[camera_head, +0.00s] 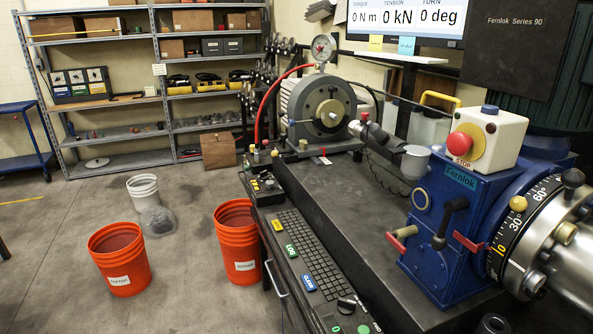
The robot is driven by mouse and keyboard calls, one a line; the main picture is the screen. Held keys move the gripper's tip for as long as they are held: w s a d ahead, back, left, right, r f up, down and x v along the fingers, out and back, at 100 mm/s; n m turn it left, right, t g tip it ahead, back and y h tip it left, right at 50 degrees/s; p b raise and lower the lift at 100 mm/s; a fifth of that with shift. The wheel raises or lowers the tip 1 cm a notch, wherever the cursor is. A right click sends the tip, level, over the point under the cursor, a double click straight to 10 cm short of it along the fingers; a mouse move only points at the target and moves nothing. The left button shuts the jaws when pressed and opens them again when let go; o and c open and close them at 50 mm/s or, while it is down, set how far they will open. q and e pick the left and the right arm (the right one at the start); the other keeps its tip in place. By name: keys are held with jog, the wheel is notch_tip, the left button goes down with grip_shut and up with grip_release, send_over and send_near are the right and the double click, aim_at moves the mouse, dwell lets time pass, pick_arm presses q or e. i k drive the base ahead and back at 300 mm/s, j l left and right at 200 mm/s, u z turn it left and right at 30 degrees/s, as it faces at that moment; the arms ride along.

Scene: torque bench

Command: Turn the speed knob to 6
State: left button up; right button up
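A small dark knob (347,302) sits on the near end of the control panel, just past the keyboard, and appears to be the speed knob. A green patch with a white 0 (336,329) is just below it. The knob's pointer and its other scale marks are too small or cut off to read. Neither of my grippers is in view.
A keyboard (310,255) with coloured labels runs along the bench's front edge. The blue Fernlok machine (455,215), with handles, a red STOP button (466,142) and a degree dial, stands right of it. Orange buckets (120,262) (238,240) stand on the floor at left.

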aim_at(264, 175)
jog(key=i+j+z, duration=0.15)
jog(key=j+z, duration=0.25)
jog(key=i+j+z, duration=0.1)
jog(key=j+z, duration=0.15)
jog(key=z, duration=0.2)
jog(key=j+z, duration=0.85)
jog(key=i+l, duration=0.05)
jog(key=l, duration=0.05)
